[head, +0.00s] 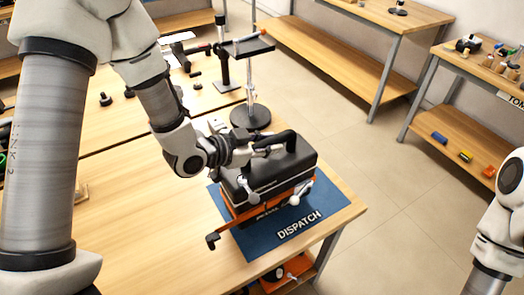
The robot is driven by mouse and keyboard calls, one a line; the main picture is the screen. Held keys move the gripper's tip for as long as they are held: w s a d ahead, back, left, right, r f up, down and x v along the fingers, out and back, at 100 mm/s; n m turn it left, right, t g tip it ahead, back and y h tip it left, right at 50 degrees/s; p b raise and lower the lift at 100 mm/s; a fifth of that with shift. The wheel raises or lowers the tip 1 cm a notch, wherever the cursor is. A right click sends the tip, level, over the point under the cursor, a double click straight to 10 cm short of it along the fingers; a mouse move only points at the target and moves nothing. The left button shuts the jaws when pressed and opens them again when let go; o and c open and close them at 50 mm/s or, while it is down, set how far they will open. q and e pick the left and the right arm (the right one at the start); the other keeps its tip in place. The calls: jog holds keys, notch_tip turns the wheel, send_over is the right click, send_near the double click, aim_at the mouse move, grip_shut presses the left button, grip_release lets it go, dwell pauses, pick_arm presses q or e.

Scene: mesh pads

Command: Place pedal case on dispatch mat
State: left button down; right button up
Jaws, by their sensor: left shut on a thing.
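The pedal case (277,176) is a black box with a handle on top and an orange and silver frame around its lower part. It is over the blue dispatch mat (251,241), which has white DISPATCH lettering and lies near the table corner. I cannot tell whether the case touches the mat. My left gripper (262,150) is at the top of the case, shut on its handle. The arm hides part of the left side. My right arm shows at the right edge, but its gripper is out of view.
A black stand with a round base (250,117) is just behind the case. Small dark parts and tools lie at the back left of the wooden table (140,240). The table front is clear. Shelved benches (350,65) stand across the floor. An orange item (287,272) is below the table.

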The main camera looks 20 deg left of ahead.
pick_arm(q)
jog(key=w, duration=0.1)
jog(key=w+p, duration=0.1)
jog(key=w, duration=0.3)
jog(key=shift+d+f, duration=0.1)
jog(key=shift+d, duration=0.15)
jog(key=shift+f+p, duration=0.9)
jog(key=shift+f, duration=0.95)
jog(key=c, duration=0.9)
grip_release()
jog(key=shift+f, duration=0.1)
jog(key=shift+c, duration=0.2)
jog(key=shift+s+a, duration=0.15)
jog(key=shift+s, duration=0.05)
jog(key=b+v, duration=0.1)
jog(key=v, duration=0.4)
jog(key=b+v, duration=0.1)
jog(key=v, duration=0.4)
jog(key=shift+s+a+r+b, duration=0.1)
jog(key=shift+a+r+b, duration=0.1)
jog(key=shift+r+b, duration=0.1)
jog(key=shift+s+a+r, duration=0.15)
jog(key=shift+s+a, duration=0.05)
jog(key=shift+s, duration=0.3)
